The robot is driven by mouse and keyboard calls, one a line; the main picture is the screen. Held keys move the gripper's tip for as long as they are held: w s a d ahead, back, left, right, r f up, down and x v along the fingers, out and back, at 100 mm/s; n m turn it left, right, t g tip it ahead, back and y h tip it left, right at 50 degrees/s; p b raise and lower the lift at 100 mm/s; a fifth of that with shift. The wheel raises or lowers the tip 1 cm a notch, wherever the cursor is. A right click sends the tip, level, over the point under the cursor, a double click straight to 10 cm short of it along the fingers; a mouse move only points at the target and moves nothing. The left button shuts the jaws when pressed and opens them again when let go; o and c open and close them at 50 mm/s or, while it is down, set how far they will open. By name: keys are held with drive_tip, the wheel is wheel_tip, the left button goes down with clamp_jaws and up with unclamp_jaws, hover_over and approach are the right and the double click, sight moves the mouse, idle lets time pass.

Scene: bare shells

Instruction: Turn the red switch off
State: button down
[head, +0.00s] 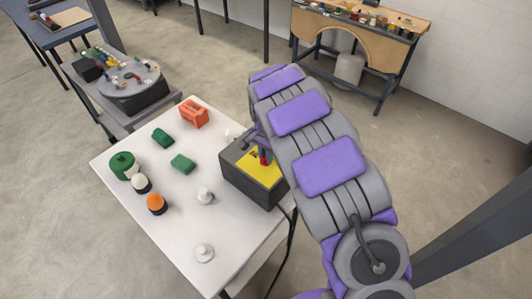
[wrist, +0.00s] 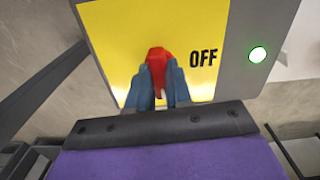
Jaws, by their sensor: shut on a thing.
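The red switch (wrist: 158,58) stands on a yellow panel (wrist: 115,45) in the wrist view, with the black word OFF (wrist: 203,58) to its right. My gripper (wrist: 158,80) is shut on the red switch, with one blue-grey finger on each side of it. A green light (wrist: 257,54) glows on the grey housing to the right of the panel. In the head view the dark grey switch box (head: 248,184) sits at the right edge of the white table, and the red switch (head: 265,156) shows small beside my gripper.
The white table (head: 180,235) also holds an orange block (head: 194,114), green blocks (head: 182,164), a green cylinder (head: 123,165), an orange-topped knob (head: 157,203) and white knobs (head: 204,253). A bench (head: 400,28) stands behind.

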drive_tip(key=n+p, duration=0.1)
drive_tip(key=n, duration=0.1)
drive_tip(key=n+p, duration=0.1)
drive_tip(key=n, duration=0.1)
drive_tip(key=shift+a+r, duration=0.1)
drive_tip(key=shift+r, duration=0.1)
drive_tip(key=n+p, duration=0.1)
drive_tip(key=n, duration=0.3)
drive_tip(key=shift+w+n+p, duration=0.15)
drive_tip(key=shift+n+p, duration=0.15)
drive_tip(key=shift+p, duration=0.1)
drive_tip(key=n+p, duration=0.1)
drive_tip(key=n, duration=0.3)
drive_tip(key=shift+n+p, duration=0.85)
drive_tip(key=shift+n, duration=1.65)
drive_tip(key=c, duration=1)
unclamp_jaws()
drive_tip(key=shift+f, duration=0.15)
drive_tip(key=shift+c, duration=0.2)
wheel_tip(320, 180, up, 17)
drive_tip(key=p, duration=0.1)
